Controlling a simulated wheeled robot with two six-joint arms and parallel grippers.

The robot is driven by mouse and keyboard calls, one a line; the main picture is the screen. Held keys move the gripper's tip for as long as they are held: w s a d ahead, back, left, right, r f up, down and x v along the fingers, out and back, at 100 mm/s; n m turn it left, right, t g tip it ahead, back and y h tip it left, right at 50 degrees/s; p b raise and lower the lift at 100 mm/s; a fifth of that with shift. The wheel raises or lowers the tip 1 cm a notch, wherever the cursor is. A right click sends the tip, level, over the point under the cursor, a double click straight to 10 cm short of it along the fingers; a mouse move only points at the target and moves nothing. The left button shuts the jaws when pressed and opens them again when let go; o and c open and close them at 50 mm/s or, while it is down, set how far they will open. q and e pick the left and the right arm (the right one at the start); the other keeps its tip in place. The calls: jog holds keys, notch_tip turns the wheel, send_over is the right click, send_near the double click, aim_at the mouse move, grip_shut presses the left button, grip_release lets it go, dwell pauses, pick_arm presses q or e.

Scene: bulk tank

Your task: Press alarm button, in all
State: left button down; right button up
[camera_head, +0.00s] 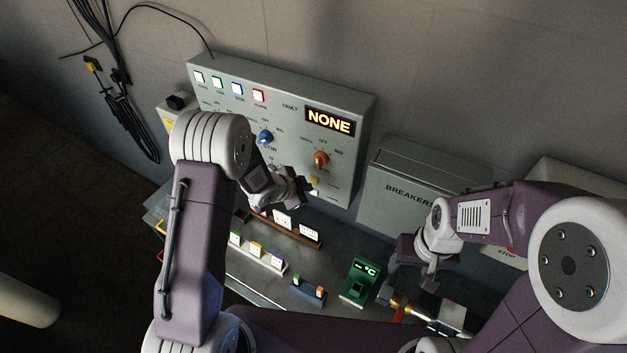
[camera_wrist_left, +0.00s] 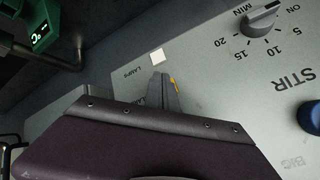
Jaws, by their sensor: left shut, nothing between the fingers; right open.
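The grey control panel (camera_head: 350,130) is on the wall, with a FAULT display (camera_head: 330,121) reading NONE. My left gripper (camera_head: 303,192) is shut and empty, at the panel's lower part. In the left wrist view its fingertips (camera_wrist_left: 163,82) are near a white square button (camera_wrist_left: 157,56) labelled LAMPS; I cannot tell whether they touch the panel. No label reading ALARM is legible. My right gripper (camera_head: 428,279) is open, below the breaker box.
A row of white, green, blue and red squares (camera_head: 259,96) tops the panel. A blue knob (camera_head: 265,137) and orange knob (camera_head: 321,158) stick out. The BREAKERS box (camera_head: 408,190) is right. A green °C device (camera_head: 360,282) and small racks (camera_head: 256,256) stand on the bench below.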

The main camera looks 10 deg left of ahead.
pick_arm(q)
jog(key=shift+w, duration=0.2)
dwell(0.6)
jog(key=shift+w+d, duration=0.15)
jog(key=shift+w, duration=0.1)
jog(key=shift+w+d+p, duration=0.15)
jog(key=shift+w+p, duration=0.15)
jog(key=shift+w, duration=0.05)
dwell(0.9)
jog(key=shift+s+a+b, duration=0.3)
jog(key=shift+s+b, duration=0.05)
jog(key=shift+s, duration=0.4)
